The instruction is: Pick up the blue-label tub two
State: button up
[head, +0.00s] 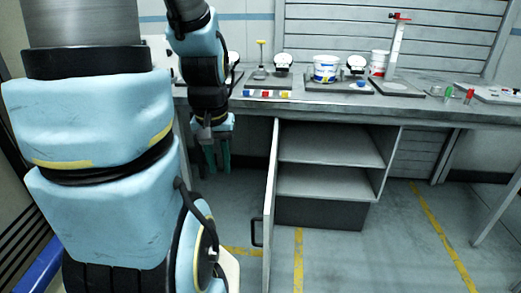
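A white tub with a blue label band (326,68) stands upright on the workbench, right of the picture's middle. Its label also has a yellow patch and some red. A second white tub with a red label (379,63) stands to its right, partly hidden by a white post. My gripper (211,138) hangs downward at the bench's front edge, well left of both tubs and lower than them. It touches neither tub.
The grey workbench (420,110) carries white round-faced devices (283,59), a red-topped white post (396,45), coloured buttons (268,94) and small red and green items at right. Below it is an open cabinet (330,150) with empty shelves; its door (269,205) sticks out forward.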

aim_at(325, 67)
jog(key=i+j, duration=0.15)
jog(key=j, duration=0.25)
jog(key=i+j, duration=0.2)
jog(key=j, duration=0.2)
jog(key=i+j, duration=0.15)
jog(key=j, duration=0.25)
jog(key=i+j, duration=0.2)
jog(key=j, duration=0.2)
jog(key=i+j+z, duration=0.25)
jog(key=j, duration=0.3)
jog(key=j+z, duration=0.25)
jog(key=j, duration=0.3)
jog(key=i+j+z, duration=0.15)
jog(key=j+z, duration=0.15)
jog(key=j, duration=0.35)
jog(key=z, duration=1.55)
jog(key=i+l+u, duration=0.5)
jog(key=i+l, duration=0.45)
